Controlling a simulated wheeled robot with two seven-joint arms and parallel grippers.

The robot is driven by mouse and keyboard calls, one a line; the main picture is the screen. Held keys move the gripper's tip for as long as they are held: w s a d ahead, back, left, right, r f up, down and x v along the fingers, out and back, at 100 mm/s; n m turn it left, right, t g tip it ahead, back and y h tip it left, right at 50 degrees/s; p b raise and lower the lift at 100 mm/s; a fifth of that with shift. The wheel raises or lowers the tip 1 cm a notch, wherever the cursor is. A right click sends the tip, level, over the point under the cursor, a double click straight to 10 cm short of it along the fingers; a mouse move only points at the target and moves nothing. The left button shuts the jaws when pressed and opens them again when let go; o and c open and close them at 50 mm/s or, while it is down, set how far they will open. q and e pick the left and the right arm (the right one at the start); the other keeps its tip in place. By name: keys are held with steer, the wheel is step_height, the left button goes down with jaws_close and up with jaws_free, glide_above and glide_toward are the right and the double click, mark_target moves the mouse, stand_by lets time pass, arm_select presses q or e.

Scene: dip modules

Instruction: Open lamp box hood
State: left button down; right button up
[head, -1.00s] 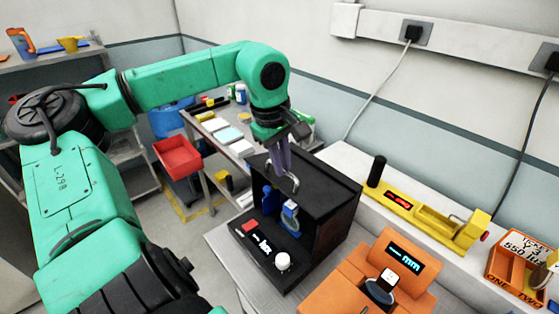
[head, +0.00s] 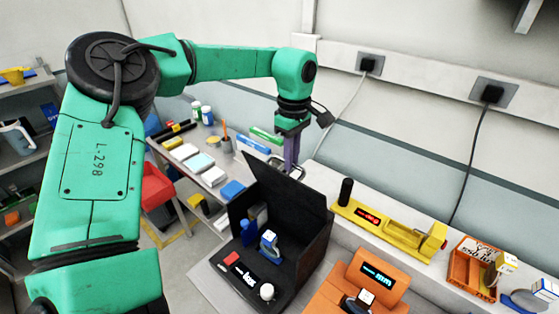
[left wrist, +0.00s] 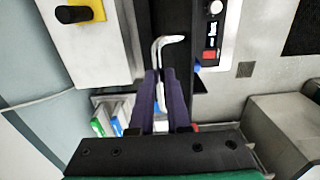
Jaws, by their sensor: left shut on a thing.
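The black lamp box stands on the table, its front panel (head: 246,275) carrying a red button, a lit display and a white knob. Its black hood (head: 290,193) is tilted up, standing steeply at the back of the box. The box inside shows a blue-and-white item (head: 269,243). My left gripper (head: 290,165) is behind the hood's upper edge, its purple fingers shut on the silver bent handle (left wrist: 163,52) in the left wrist view. The hood partly hides the fingertips in the head view. My right gripper is not in view.
An orange device (head: 372,278) sits right of the box. A yellow device (head: 385,228) lies on the white bench behind, with an orange tray (head: 474,268) farther right. A side bench with several small items (head: 200,161) is at the back left.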

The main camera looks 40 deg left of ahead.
arm_select(q)
steer(key=shift+w+d+f+g, duration=0.1)
steer(key=shift+w+f+g, duration=0.1)
steer(key=shift+w+g, duration=0.35)
steer(key=shift+w+f+g, duration=0.15)
steer(key=shift+w+g, duration=0.3)
steer(key=shift+w, duration=0.15)
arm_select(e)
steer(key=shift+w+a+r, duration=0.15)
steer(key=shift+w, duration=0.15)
arm_select(q)
steer(key=shift+w, duration=0.1)
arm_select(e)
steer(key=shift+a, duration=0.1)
arm_select(q)
steer(key=c, duration=1)
jaws_free()
steer(key=shift+f, duration=0.1)
steer(key=shift+o, duration=0.6)
steer(key=shift+w, duration=0.35)
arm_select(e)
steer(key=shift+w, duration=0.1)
arm_select(q)
steer(key=shift+s+r, duration=0.2)
steer(key=shift+s, duration=0.1)
